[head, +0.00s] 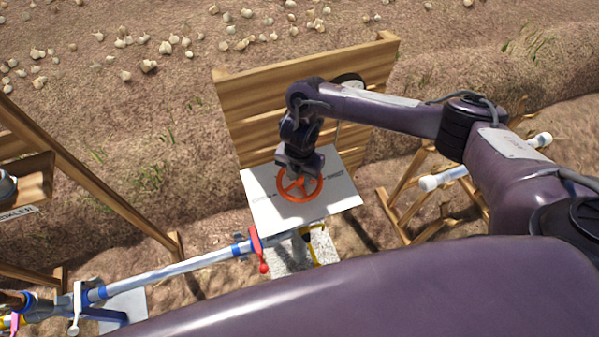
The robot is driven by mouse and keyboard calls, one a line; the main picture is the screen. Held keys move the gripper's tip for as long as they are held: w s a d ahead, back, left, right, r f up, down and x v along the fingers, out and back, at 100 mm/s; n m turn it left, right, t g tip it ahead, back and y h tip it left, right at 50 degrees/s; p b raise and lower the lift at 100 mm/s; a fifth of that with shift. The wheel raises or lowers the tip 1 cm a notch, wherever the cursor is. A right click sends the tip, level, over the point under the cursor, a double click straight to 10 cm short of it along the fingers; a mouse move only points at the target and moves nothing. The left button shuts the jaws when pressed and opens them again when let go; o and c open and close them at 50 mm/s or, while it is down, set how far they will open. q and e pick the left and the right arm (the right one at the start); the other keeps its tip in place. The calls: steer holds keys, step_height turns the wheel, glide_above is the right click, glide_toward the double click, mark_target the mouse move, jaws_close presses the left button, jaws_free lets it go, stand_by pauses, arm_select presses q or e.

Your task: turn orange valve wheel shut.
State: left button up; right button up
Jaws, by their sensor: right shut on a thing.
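The orange valve wheel (299,194) lies over a white plate (268,214) with dark lettering, in front of a wooden slatted panel. My right arm comes in from the right and reaches down to the wheel. My right gripper (299,176) is over the wheel's far side and is shut on it; its fingertips are mostly hidden by the gripper body. The near rim and part of the spokes show. The lettering is too small to read surely. My left gripper is not in view.
A blue-and-grey pipe (180,268) with a red handle (256,246) runs to the lower left. The wooden panel (240,105) stands behind the plate. A wooden rack (405,200) with a white roller stands right. Pale bulbs lie on the soil behind.

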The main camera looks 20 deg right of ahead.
steer(key=shift+w+r, duration=0.15)
steer(key=shift+w, duration=0.05)
stand_by(0.4)
steer(key=o, duration=0.7)
steer(key=shift+o, duration=1.4)
steer(key=shift+s, duration=0.1)
steer(key=shift+r, duration=0.45)
step_height(320, 180, up, 7)
steer(key=shift+f+p, duration=0.1)
steer(key=shift+p, duration=0.2)
steer(key=shift+s+f, duration=0.1)
steer(key=shift+s, duration=0.05)
